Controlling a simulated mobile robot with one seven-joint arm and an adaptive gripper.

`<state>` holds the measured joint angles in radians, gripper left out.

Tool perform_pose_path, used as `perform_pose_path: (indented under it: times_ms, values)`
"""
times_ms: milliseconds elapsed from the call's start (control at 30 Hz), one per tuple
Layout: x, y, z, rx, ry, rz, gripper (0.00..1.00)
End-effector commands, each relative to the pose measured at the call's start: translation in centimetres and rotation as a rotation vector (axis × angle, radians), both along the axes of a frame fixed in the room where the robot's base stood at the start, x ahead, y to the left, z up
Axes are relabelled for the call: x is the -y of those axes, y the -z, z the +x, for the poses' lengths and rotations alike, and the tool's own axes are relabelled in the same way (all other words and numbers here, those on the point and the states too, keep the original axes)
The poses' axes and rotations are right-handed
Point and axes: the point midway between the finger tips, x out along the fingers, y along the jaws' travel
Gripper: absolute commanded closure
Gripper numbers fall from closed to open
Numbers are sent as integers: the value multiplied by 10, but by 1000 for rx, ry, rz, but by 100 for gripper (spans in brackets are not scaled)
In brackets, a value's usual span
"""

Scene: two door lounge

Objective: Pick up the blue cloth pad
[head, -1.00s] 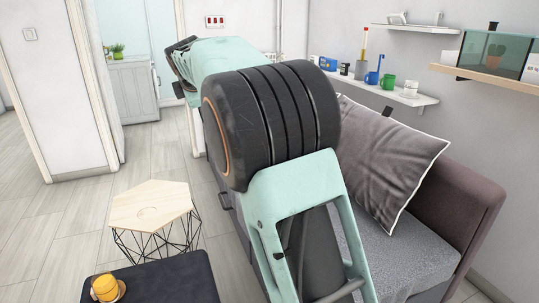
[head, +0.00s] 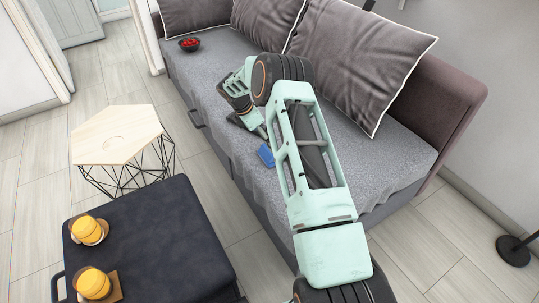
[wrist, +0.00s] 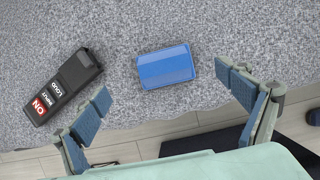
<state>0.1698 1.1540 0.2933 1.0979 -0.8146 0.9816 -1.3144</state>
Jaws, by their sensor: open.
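The blue cloth pad (head: 266,155) lies flat on the grey sofa seat near its front edge, just left of my forearm in the head view. In the wrist view the blue cloth pad (wrist: 166,67) is a flat rounded rectangle, fully visible. My gripper (wrist: 164,93) is open and empty, its two fingers spread to the left and right below the pad in the picture. I see no finger touching the pad. In the head view my arm reaches over the sofa and the fingertips are not clear.
A black device (wrist: 63,86) with printed words lies left of the pad, close to the left finger. Cushions (head: 360,62) line the sofa back. A bowl of red items (head: 189,44) sits at the far end. A hexagonal table (head: 115,135) and dark ottoman (head: 150,240) stand left.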

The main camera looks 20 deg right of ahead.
Motion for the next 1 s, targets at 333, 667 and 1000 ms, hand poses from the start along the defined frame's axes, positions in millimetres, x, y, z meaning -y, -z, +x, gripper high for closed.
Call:
perform_pose_path:
  times_ms: [333,667,1000]
  values:
    - [14,41,1,0,0,1,7]
    - [23,85,-1,1,1,2,7]
    - [24,86,0,2,-1,1,17]
